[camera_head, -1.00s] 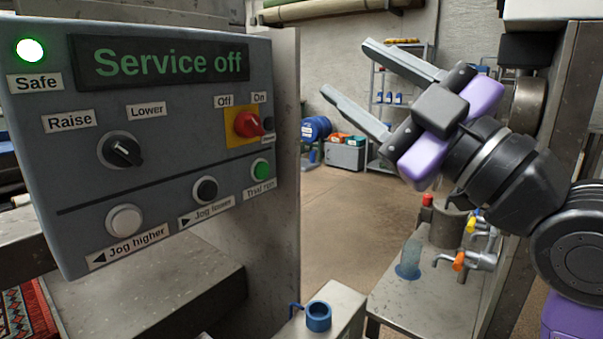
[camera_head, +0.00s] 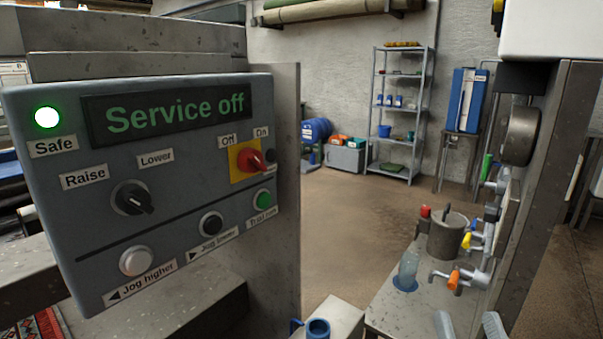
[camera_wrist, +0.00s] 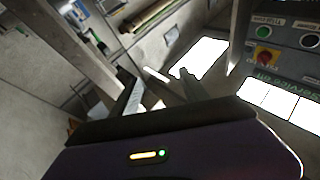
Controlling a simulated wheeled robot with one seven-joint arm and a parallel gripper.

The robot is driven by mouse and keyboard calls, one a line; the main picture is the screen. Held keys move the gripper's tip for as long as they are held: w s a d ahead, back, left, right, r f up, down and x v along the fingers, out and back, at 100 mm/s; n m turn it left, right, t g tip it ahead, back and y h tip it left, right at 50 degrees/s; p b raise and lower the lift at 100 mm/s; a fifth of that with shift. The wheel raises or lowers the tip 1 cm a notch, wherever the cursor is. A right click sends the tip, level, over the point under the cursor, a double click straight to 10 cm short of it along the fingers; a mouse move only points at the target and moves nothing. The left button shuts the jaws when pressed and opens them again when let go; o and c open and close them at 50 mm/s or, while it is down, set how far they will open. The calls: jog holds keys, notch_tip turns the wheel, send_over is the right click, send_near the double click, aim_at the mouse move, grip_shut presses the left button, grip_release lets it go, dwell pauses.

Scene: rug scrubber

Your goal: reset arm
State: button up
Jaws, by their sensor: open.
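My gripper (camera_head: 468,324) shows only as two grey fingertips at the bottom edge of the head view, apart and with nothing between them. In the wrist view my gripper (camera_wrist: 160,92) has its two fingers spread and empty. The rest of my arm is out of the head view. The grey control panel (camera_head: 150,225) stands at the left, its display (camera_head: 165,115) reading "Service off" and its Safe lamp (camera_head: 47,117) lit. The panel also shows, upside down, at the upper right of the wrist view (camera_wrist: 285,62).
A bench (camera_head: 385,310) at the lower right bears a clear bottle (camera_head: 409,267), a grey pot (camera_head: 446,238) and taps with coloured handles. A blue ring-shaped holder (camera_head: 318,328) is at bottom centre. A metal post (camera_head: 555,165) stands at right. Open floor (camera_head: 345,225) lies behind.

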jog(key=s+f+n+g+p, duration=0.1)
jog(key=s+f+g+p, duration=0.2)
jog(key=s+f, duration=0.4)
jog(key=s+f+n+g+y+p, duration=0.1)
jog(key=s+f+g+p, duration=0.2)
jog(key=s, duration=1.7)
notch_tip(320, 180, down, 4)
jog(key=shift+s+a+f+g, duration=0.1)
jog(key=shift+s+a+g, duration=0.25)
jog(key=shift+g, duration=0.65)
